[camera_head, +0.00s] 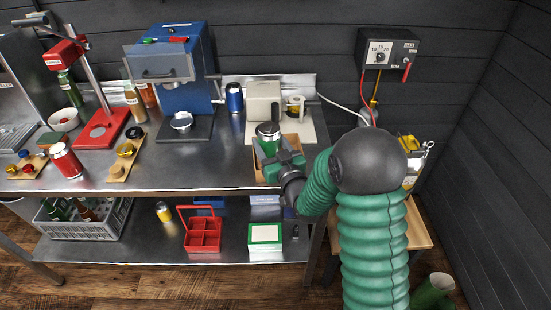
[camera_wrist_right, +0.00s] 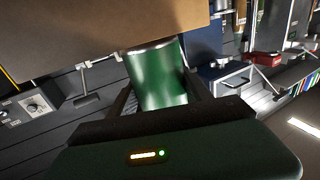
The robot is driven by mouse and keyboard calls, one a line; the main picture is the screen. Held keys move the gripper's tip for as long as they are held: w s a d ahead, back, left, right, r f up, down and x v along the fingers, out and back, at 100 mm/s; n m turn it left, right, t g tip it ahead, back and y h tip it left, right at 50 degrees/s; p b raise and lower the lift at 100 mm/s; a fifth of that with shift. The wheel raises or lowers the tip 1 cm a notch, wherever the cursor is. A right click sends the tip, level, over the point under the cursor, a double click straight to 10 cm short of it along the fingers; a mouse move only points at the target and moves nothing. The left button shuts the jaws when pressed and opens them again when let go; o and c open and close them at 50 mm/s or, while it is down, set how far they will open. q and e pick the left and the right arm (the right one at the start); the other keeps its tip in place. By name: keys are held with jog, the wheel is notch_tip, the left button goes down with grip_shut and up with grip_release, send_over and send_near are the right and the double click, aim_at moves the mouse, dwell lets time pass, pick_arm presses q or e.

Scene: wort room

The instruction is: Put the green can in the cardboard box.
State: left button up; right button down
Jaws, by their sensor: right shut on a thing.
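The green can (camera_head: 269,143) has a silver lid and stands about upright in my right gripper (camera_head: 280,158), which is shut on it. The cardboard box (camera_head: 257,166) is at the front right of the steel bench, and the can is at its opening with its lid above the rim. In the right wrist view the can (camera_wrist_right: 160,78) sits between the fingers (camera_wrist_right: 160,98), and the box's brown wall (camera_wrist_right: 90,38) fills the top. My gripper and arm hide much of the box, and I cannot tell whether the can touches its floor. My left gripper is out of view.
A beige device (camera_head: 263,100) stands behind the box, with a blue can (camera_head: 234,98) to its left. A blue machine (camera_head: 185,62) and a red can (camera_head: 66,161) stand further left. Bare bench lies left of the box. A control box (camera_head: 387,48) hangs on the wall.

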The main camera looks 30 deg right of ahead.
aim_at(268, 155)
jog(key=f, duration=0.4)
jog(key=shift+a+f+b, duration=0.1)
jog(key=shift+a+b, duration=0.2)
jog(key=shift+a, duration=0.1)
jog(key=shift+a+f, duration=0.1)
jog(key=shift+a, duration=0.05)
jog(key=shift+f, duration=0.1)
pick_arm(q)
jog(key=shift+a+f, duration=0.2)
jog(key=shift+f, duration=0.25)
pick_arm(e)
jog(key=shift+c, duration=2.3)
grip_release()
jog(key=shift+d, duration=0.25)
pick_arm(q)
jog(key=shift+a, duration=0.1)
pick_arm(e)
jog(key=shift+a, duration=0.1)
